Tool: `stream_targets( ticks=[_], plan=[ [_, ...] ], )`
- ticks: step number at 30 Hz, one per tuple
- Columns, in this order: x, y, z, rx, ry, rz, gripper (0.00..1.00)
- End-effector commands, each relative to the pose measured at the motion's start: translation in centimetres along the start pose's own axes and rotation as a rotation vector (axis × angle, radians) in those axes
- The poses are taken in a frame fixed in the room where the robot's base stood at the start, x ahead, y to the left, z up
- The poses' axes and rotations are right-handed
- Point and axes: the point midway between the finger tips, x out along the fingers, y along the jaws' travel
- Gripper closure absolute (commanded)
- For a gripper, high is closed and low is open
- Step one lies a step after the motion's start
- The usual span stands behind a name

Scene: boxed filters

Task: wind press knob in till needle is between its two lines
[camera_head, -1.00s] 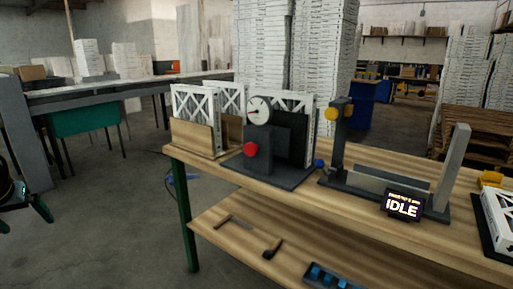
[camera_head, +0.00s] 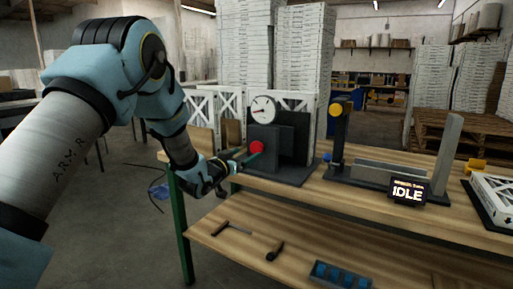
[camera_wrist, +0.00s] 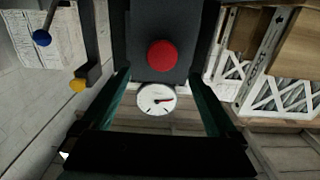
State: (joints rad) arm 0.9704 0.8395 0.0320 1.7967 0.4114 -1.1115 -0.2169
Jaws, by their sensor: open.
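The dark press (camera_head: 290,140) stands on the wooden bench with its red round knob (camera_head: 257,147) on the front. The white round dial (camera_head: 263,110) sits above the knob. Its needle points roughly left in the head view; its two lines are too small to tell. My gripper (camera_head: 246,158) is open in front of the press, close to the knob. In the wrist view the knob (camera_wrist: 162,56) lies ahead, between the lines of the two spread fingers (camera_wrist: 160,78). The dial (camera_wrist: 156,99) appears below it, with a red mark at its right. No contact with the knob is visible.
A second dark fixture (camera_head: 340,150) with a yellow knob and an IDLE display (camera_head: 408,191) stand to the right. White-framed filters (camera_head: 200,105) stand behind and left of the press.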

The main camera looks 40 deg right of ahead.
Motion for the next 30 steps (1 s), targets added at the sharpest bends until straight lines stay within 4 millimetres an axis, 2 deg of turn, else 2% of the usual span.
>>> stream_targets(
  ticks=[6, 12, 17, 25, 30],
  plan=[
    [4.2, 0.0, -0.3, 0.001, -0.001, 0.001, 0.06],
    [6.7, -0.1, -0.2, 0.000, 0.000, -0.001, 0.06],
    [7.4, -0.1, 0.0, -0.001, -0.001, -0.002, 0.06],
    [7.5, -0.1, 0.0, -0.001, -0.001, -0.002, 0.06],
    [7.5, -0.1, 0.0, -0.001, -0.001, -0.002, 0.25]
  ],
)
